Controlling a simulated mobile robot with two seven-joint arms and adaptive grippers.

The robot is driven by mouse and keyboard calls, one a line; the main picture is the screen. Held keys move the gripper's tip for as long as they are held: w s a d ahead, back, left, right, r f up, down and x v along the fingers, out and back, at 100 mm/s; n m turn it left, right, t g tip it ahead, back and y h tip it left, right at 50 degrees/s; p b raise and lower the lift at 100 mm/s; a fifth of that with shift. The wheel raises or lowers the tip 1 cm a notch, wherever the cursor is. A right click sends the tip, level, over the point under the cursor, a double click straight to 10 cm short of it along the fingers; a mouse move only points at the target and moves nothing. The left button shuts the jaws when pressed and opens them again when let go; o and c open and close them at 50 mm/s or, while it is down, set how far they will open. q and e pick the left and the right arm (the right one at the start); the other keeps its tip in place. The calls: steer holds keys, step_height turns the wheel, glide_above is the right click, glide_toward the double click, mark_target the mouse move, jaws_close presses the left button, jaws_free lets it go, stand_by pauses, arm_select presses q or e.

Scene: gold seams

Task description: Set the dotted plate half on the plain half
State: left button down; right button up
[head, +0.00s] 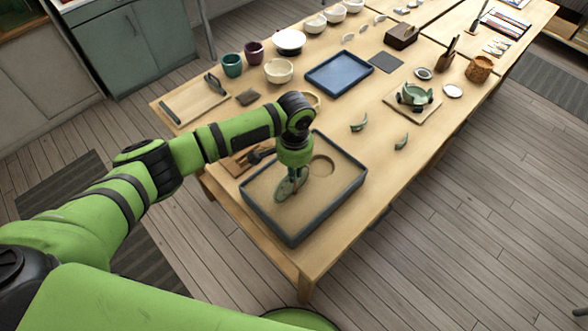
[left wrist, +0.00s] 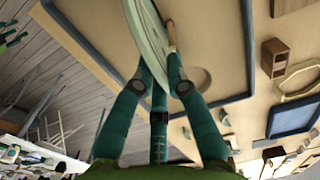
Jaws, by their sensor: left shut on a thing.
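My left gripper (head: 291,172) reaches down into the sand tray (head: 345,199), which has a dark blue-grey rim. In the left wrist view, its teal fingers (left wrist: 158,85) are closed on a pale green plate piece (left wrist: 148,38), seen nearly edge-on. In the head view the green plate piece (head: 285,189) stands steeply tilted at the sand, partly hidden by the gripper. A brownish edge (left wrist: 171,36) shows beside it in the wrist view. I cannot tell dots on it, nor clearly separate the dotted half from the plain half. My right gripper is not in view.
A round hollow (head: 321,166) marks the sand beside the gripper. A blue tray (head: 340,74), cups, bowls and a mended green bowl (head: 414,95) stand farther back.

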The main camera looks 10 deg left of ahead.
arm_select(q)
steer(key=shift+f, duration=0.1)
stand_by(0.5)
steer(key=c, duration=0.7)
jaws_free()
steer(key=shift+r+p, duration=0.8)
steer(key=shift+r, duration=2.2)
steer(key=shift+f, duration=0.1)
